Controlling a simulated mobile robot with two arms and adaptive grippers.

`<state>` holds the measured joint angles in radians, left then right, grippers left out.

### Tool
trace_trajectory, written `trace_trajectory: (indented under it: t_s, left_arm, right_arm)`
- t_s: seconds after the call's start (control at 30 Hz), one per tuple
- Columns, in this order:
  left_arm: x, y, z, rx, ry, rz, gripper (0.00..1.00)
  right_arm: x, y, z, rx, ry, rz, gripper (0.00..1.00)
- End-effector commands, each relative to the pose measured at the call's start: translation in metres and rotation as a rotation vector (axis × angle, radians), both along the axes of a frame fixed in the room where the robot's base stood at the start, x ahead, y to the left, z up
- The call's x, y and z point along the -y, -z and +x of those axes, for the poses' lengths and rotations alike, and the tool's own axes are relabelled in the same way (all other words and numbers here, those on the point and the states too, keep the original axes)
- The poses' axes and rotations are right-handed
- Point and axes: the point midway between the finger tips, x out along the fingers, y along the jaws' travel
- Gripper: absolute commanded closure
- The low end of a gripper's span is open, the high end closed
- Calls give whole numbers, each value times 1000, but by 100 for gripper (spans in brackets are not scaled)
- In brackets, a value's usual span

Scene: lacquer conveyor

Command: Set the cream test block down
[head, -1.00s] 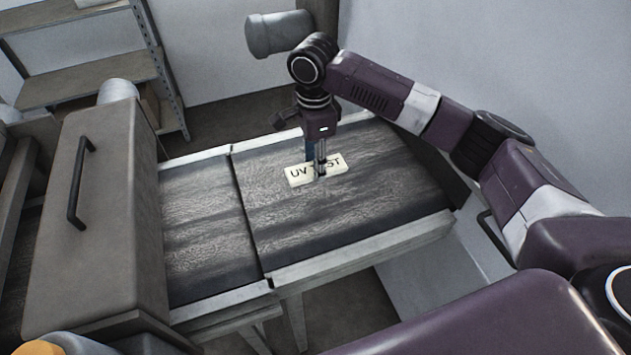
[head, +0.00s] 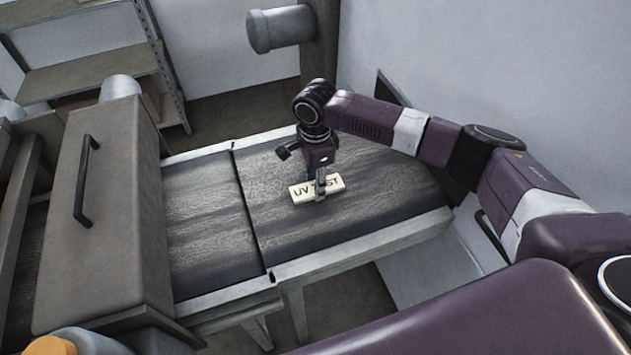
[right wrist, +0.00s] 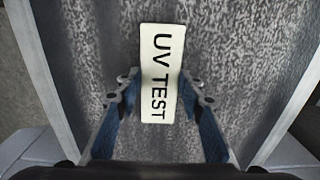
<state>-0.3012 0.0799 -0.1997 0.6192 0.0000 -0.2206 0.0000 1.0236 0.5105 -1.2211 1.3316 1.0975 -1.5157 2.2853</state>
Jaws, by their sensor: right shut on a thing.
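The cream test block (head: 303,191) is a flat bar with "UV TEST" in black letters. It is at the middle of the dark conveyor belt (head: 350,218), lying flat and level with it. My right gripper (head: 320,191) comes down from above and is shut on the block across its narrow width. In the right wrist view the block (right wrist: 158,48) sits between the two blue-grey fingers, its length running away from the wrist. I cannot tell whether its underside touches the belt. My left gripper is not in view.
A grey hood with a black handle (head: 84,182) covers the belt's left part. Pale rails (head: 365,246) edge the belt. A grey pipe end (head: 281,28) juts out behind it, and a shelf rack (head: 85,75) stands at back left. Belt around the block is clear.

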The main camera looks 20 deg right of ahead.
Motion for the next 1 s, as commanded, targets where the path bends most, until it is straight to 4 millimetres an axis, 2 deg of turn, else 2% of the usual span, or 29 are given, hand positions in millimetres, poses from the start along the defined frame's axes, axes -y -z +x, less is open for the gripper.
trace_trajectory:
  t_s: [0.03, 0.17, 0.2, 0.47, 0.57, 0.67, 1.0]
  left_arm:
    - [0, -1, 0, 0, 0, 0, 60]
    - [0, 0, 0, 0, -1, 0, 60]
    - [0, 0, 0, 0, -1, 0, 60]
    - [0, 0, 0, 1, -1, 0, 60]
    - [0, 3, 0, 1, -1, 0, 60]
    - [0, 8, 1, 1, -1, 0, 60]
    - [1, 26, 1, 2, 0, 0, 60]
  right_arm:
    - [0, 1, 0, -1, 0, 0, 62]
    - [0, 1, 0, -1, 0, 0, 48]
    - [0, 1, 0, -1, 0, 0, 47]
    - [0, 0, 0, 0, 0, 0, 47]
    - [-1, -6, 1, 2, 0, 2, 47]
    - [-1, -21, 1, 4, 0, 3, 47]
    - [-1, -91, 1, 3, 0, 3, 47]
